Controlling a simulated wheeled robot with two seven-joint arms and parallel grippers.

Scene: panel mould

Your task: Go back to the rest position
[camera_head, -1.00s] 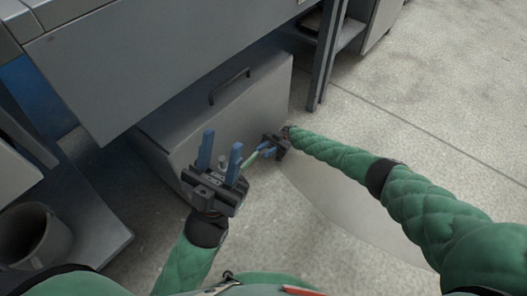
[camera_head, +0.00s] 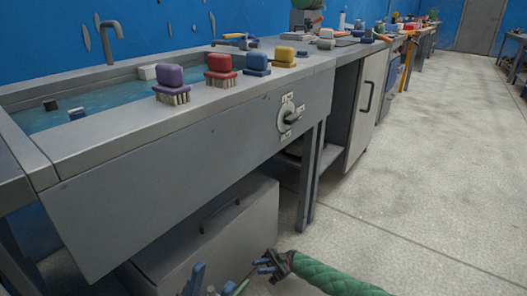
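My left gripper (camera_head: 214,286) is at the bottom edge, in front of the grey cabinet under the sink. Only its blue fingertips show; they stand apart with nothing seen between them. My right gripper (camera_head: 264,264) is just to the right, low over the floor by the cabinet's edge, pointing left. Its fingers are small and dark. A thin greenish piece (camera_head: 243,284) shows between the two grippers; I cannot tell whether the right gripper holds it.
A grey sink counter (camera_head: 190,125) with a dial (camera_head: 290,116) stands above. Purple (camera_head: 170,78), red (camera_head: 220,66), blue (camera_head: 257,62) and yellow (camera_head: 284,55) brushes stand on its rim. The grey cabinet (camera_head: 215,245) is below. Open floor (camera_head: 420,170) lies right.

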